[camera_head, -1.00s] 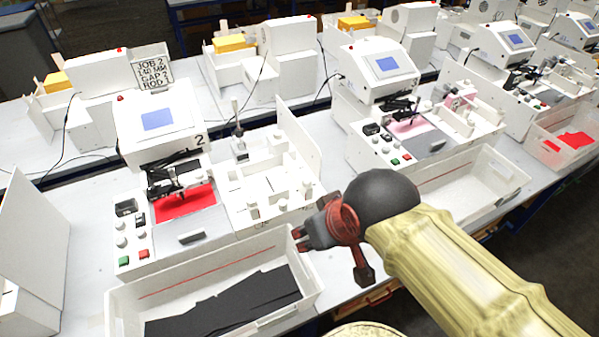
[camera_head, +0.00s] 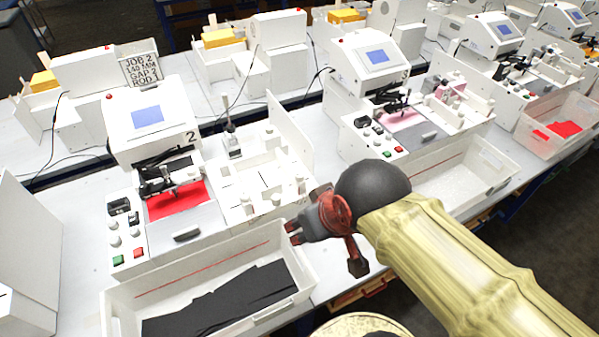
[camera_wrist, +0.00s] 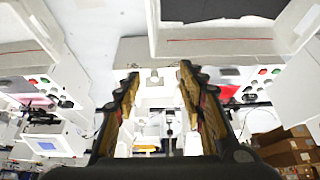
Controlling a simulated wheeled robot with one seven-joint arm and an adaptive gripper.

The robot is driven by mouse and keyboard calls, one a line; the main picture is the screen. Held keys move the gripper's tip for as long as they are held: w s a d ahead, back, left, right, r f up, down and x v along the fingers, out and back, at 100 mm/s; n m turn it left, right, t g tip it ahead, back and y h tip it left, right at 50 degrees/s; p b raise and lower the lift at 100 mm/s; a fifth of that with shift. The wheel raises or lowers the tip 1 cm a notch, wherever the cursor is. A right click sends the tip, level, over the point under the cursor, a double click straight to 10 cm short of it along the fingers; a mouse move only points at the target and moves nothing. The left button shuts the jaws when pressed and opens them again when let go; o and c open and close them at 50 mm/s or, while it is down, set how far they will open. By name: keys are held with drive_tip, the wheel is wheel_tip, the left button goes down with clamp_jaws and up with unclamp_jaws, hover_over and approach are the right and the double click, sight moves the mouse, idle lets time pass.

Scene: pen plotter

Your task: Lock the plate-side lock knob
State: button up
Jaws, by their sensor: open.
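The plotter marked 2 (camera_head: 150,118) stands at the left with a red sheet (camera_head: 177,201) under its pen carriage. At its right is a white fixture (camera_head: 262,172) with several small white knobs, such as a front knob (camera_head: 246,204); I cannot tell which is the plate-side lock knob. My gripper (camera_head: 293,232) is at the fixture's front right, over the bin's back right corner. In the wrist view my gripper (camera_wrist: 157,78) has its fingers apart, with nothing held. A small pale knob (camera_wrist: 154,78) appears between them, beyond the tips.
A white bin (camera_head: 118,303) with black sheets stands in front of the plotter. An upright white panel (camera_head: 291,139) bounds the fixture's right side. A neighbouring plotter (camera_head: 365,68) and another bin (camera_head: 500,165) stand to the right. Cardboard boxes (camera_wrist: 292,150) show in the wrist view.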

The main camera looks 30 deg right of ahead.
drive_tip(key=r+p, duration=0.1)
drive_tip(key=n+g+p, duration=0.6)
drive_tip(key=p, duration=1.2)
hover_over(299, 174)
wheel_tip(299, 174, down, 8)
drive_tip(key=shift+s+f, duration=0.1)
drive_tip(key=shift+r+n, duration=0.2)
drive_tip(key=shift+n, duration=0.5)
drive_tip(key=shift+f, duration=0.55)
drive_tip(key=shift+f+p, duration=0.55)
drive_tip(key=shift+f, duration=2.85)
drive_tip(key=shift+c, duration=1.2)
drive_tip(key=c, duration=0.7)
